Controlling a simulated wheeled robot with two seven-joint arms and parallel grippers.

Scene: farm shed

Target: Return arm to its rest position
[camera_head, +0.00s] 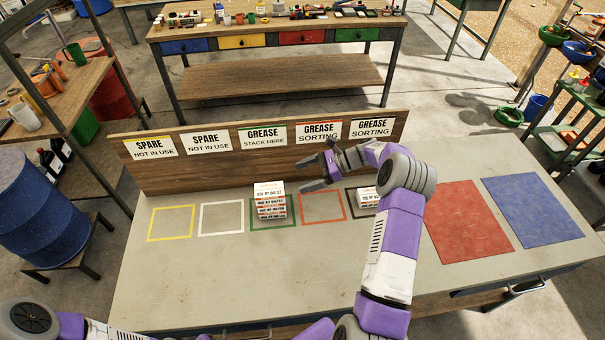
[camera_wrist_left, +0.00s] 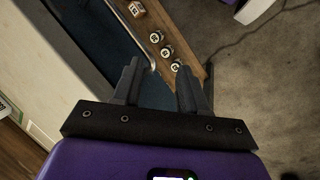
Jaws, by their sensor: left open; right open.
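My right arm reaches up over the table from the lower middle of the head view. Its gripper (camera_head: 322,172) is open and empty, above the table near the red-outlined square and apart from the boxes. A stack of white boxes (camera_head: 269,200) stands in the green-outlined square, left of the gripper. Another white box (camera_head: 368,198) sits in the black-outlined square, partly hidden by my right arm. My left arm shows only in part at the lower left of the head view, its gripper out of frame. In the left wrist view my left gripper (camera_wrist_left: 157,72) is open with nothing between its fingers.
The grey table (camera_head: 190,275) has a clear front area. A wooden sign board (camera_head: 165,178) stands along its back edge. Red (camera_head: 468,220) and blue (camera_head: 532,210) mats lie at the right. A blue barrel (camera_head: 38,210) stands at the left.

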